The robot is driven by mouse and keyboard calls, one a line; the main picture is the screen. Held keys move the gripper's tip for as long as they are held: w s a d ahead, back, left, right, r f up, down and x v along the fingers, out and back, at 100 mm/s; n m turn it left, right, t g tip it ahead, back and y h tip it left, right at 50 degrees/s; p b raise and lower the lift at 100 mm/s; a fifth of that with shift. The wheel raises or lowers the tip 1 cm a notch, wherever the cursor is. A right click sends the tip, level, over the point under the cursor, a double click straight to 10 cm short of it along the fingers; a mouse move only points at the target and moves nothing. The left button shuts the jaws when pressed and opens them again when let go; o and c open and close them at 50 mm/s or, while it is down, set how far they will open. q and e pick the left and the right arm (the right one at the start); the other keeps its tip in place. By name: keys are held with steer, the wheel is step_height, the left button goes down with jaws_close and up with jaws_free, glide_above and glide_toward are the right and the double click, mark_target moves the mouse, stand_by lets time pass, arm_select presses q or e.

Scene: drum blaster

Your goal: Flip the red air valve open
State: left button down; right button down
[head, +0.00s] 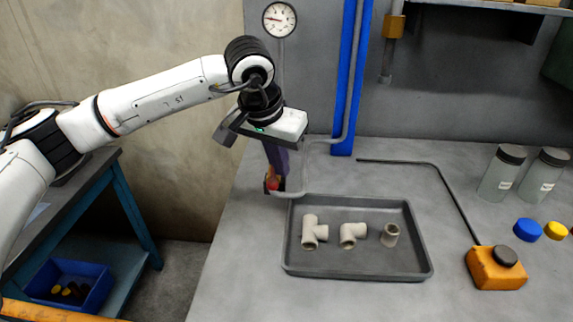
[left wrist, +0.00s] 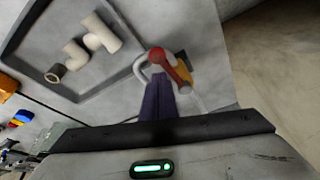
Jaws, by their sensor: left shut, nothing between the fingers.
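The red air valve (head: 272,183) is at the left end of the pipe near the bench's left edge. In the left wrist view its red handle (left wrist: 168,64) sits on a brass-coloured body (left wrist: 184,70) beside a bent pale pipe. My left gripper (head: 274,172) points down at the valve, its dark purple fingers shut with nothing between them. In the left wrist view the fingertips (left wrist: 160,84) are close to the red handle; I cannot tell whether they touch it. The fingers partly hide the valve in the head view. My right gripper is not in view.
A grey tray (head: 420,255) with several pale pipe fittings lies right of the valve. A blue post (head: 348,80) and a gauge (head: 279,19) are behind. An orange block (head: 490,275) with a thin bent rod, two jars and coloured caps stand at the right.

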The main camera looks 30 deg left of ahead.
arm_select(q)
steer(key=shift+s+a+f, duration=0.1)
steer(key=shift+s+a, duration=0.2)
steer(key=shift+a, duration=0.1)
steer(key=shift+s+a, duration=0.1)
steer(key=shift+a, duration=0.25)
steer(key=shift+d, duration=0.1)
step_height(320, 180, up, 10)
steer(key=d, duration=0.1)
steer(key=shift+w+r+p, duration=0.2)
steer(key=shift+w+p, duration=0.05)
steer(key=shift+p, duration=0.05)
stand_by(0.5)
steer(key=shift+s+d, duration=0.1)
